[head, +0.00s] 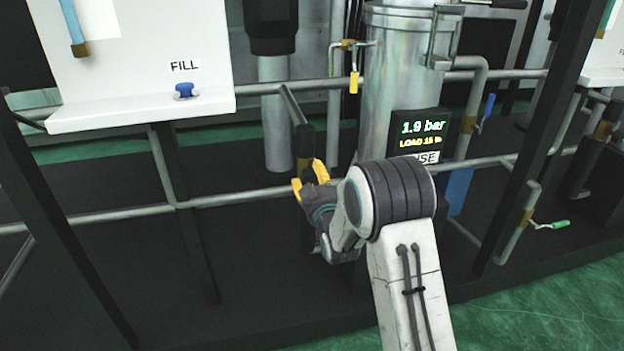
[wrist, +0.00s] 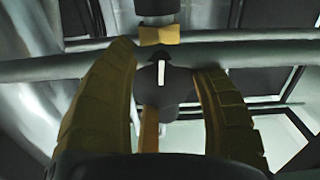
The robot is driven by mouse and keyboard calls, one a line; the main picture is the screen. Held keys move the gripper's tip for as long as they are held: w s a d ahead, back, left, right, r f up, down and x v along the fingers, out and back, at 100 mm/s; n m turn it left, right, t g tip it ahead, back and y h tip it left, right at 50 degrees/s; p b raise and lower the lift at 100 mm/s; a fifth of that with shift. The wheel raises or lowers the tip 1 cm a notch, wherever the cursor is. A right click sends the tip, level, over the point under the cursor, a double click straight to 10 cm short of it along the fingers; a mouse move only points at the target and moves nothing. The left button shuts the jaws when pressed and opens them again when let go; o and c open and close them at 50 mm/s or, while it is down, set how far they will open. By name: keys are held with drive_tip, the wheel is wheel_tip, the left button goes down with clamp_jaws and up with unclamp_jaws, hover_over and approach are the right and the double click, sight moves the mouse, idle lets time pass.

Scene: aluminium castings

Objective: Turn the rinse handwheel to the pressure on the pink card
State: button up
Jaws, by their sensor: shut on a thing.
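The rinse handwheel (wrist: 174,89) shows in the wrist view as a dark knob with a white pointer mark, between my two yellow fingers. The mark stands nearly upright in that view. My gripper (head: 308,178) is shut on it, one finger on each side; it also shows in the wrist view (wrist: 168,95). In the head view the handwheel cannot be made out behind my fingers. A display (head: 420,133) on the metal tank reads 1.9 bar and LOAD 15 %. The label under it (head: 430,157) is partly hidden by my arm and shows "SE". I see no pink card.
A white panel (head: 140,60) with a FILL label and a blue knob (head: 186,91) stands at the left. The metal tank (head: 395,70) is behind my arm. Pipes (head: 240,199) run across, with yellow, blue and green (head: 550,225) levers. Dark posts frame both sides.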

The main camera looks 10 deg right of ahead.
drive_tip(key=shift+a+r, duration=0.2)
drive_tip(key=shift+r, duration=0.25)
drive_tip(key=o, duration=1.1)
drive_tip(key=shift+f, duration=0.15)
drive_tip(key=shift+s, duration=0.15)
drive_tip(key=shift+s+f, duration=0.1)
drive_tip(key=shift+s, duration=0.2)
drive_tip(key=s, duration=1.1)
drive_tip(key=shift+s, duration=0.1)
